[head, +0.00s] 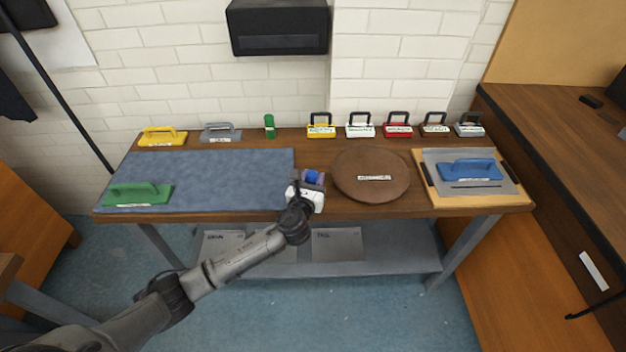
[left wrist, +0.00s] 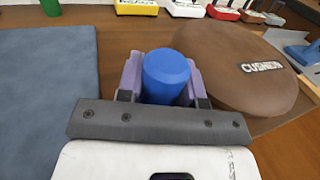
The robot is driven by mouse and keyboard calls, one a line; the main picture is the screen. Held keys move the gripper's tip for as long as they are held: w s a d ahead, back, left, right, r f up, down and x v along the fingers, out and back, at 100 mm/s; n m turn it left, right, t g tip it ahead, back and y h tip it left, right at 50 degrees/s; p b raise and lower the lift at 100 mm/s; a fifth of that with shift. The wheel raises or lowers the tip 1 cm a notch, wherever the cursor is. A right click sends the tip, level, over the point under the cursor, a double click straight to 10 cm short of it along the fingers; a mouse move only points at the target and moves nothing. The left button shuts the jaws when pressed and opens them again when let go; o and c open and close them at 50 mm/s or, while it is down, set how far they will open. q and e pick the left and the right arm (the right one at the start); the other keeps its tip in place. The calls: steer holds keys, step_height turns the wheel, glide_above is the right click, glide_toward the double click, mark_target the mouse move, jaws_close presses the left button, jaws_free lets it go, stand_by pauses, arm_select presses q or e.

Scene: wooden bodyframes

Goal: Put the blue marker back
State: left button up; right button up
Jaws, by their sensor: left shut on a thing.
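The blue marker (left wrist: 168,75) is a short blue cylinder standing between the purple-lined fingers of my left gripper (left wrist: 162,85) in the left wrist view. It also shows as a small blue spot in the head view (head: 312,177). My left gripper (head: 311,181) is shut on it, over the table between the blue-grey mat and the round brown cushion. I cannot tell whether the marker's lower end touches the table. A green marker-like cylinder (head: 269,127) stands upright at the back of the table. My right gripper is not in view.
The blue-grey mat (head: 230,175) lies left, with a green-handled block (head: 138,194) on it. The round cushion (head: 371,176) is close on the right. Several handled blocks line the back edge. A blue-handled block (head: 470,170) rests on a board at right. Bare wood lies behind the gripper.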

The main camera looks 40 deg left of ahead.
arm_select(q)
steer(key=shift+f, duration=0.2)
steer(key=o, duration=1)
